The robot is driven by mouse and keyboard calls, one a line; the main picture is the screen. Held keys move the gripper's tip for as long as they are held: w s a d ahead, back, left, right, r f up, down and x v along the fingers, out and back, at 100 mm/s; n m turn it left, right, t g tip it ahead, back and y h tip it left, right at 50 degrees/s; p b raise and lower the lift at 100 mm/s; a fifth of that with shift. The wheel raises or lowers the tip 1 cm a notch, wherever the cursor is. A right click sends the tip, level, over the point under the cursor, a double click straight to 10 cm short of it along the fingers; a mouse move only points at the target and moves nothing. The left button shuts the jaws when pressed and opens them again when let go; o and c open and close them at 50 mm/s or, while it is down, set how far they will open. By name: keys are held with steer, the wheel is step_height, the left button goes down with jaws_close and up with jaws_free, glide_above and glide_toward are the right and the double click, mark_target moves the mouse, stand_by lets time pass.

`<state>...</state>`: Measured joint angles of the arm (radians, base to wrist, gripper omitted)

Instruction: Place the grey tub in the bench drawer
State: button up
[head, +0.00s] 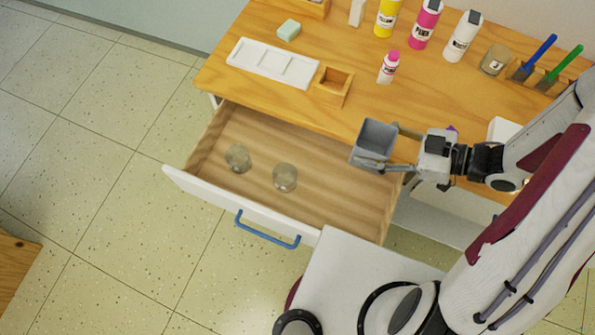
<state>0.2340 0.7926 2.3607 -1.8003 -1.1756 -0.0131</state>
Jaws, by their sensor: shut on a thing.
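The grey tub (373,139) is a small square open-topped container. My gripper (384,148) is shut on it, with its fingers at the tub's right side. It holds the tub above the right back part of the bench drawer (330,205), by the front edge of the bench top. The drawer is pulled open and has a wooden inside, a white front and a blue handle (268,232). Two clear round glass jars (237,157) (285,177) stand in its left and middle part. The right part of the drawer floor is bare.
The wooden bench top (435,95) holds a white palette tray (272,63), a small wooden box (334,85), a small pink-capped bottle (389,68), several paint bottles, a glass jar (494,60) and brushes in a holder. Tiled floor lies left of the drawer.

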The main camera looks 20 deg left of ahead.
steer(key=shift+s+g, duration=0.4)
steer(key=shift+s, duration=0.45)
steer(key=s+a+f, duration=0.4)
steer(key=s+f, duration=0.2)
steer(key=shift+s+a+t, duration=0.15)
steer(key=shift+s+t, duration=0.05)
steer(key=shift+t, duration=0.2)
steer(key=shift+f, duration=2.85)
steer(key=shift+f, duration=2.1)
steer(key=shift+f, duration=0.65)
steer(key=o, duration=1.3)
steer(key=shift+f, duration=0.1)
